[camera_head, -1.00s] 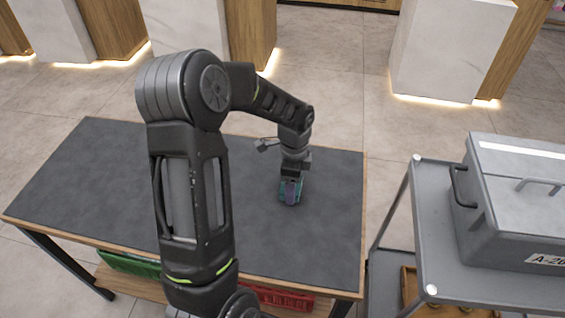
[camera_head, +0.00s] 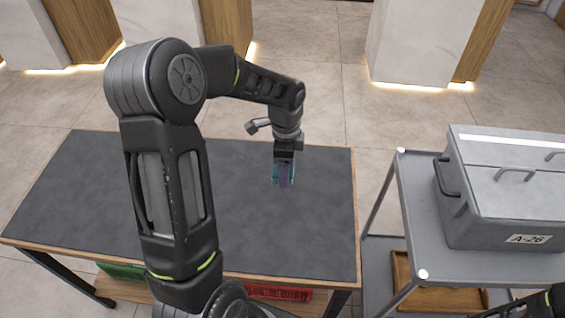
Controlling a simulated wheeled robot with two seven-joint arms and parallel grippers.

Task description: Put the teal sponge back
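My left gripper (camera_head: 284,172) points down over the right part of the dark table top (camera_head: 200,190). It is shut on the teal sponge (camera_head: 276,174), and teal shows at both sides of a purplish-grey strip between the fingers. The gripper and sponge look raised above the table, though the exact gap is hard to tell. Much of the sponge is hidden by the fingers.
A grey trolley (camera_head: 411,205) stands right of the table, carrying a grey lidded case (camera_head: 505,210) labelled A-26. A brown tray (camera_head: 400,270) is on its lower shelf. Under the table are a green crate (camera_head: 122,271) and a red crate (camera_head: 277,292). The visible table top is bare.

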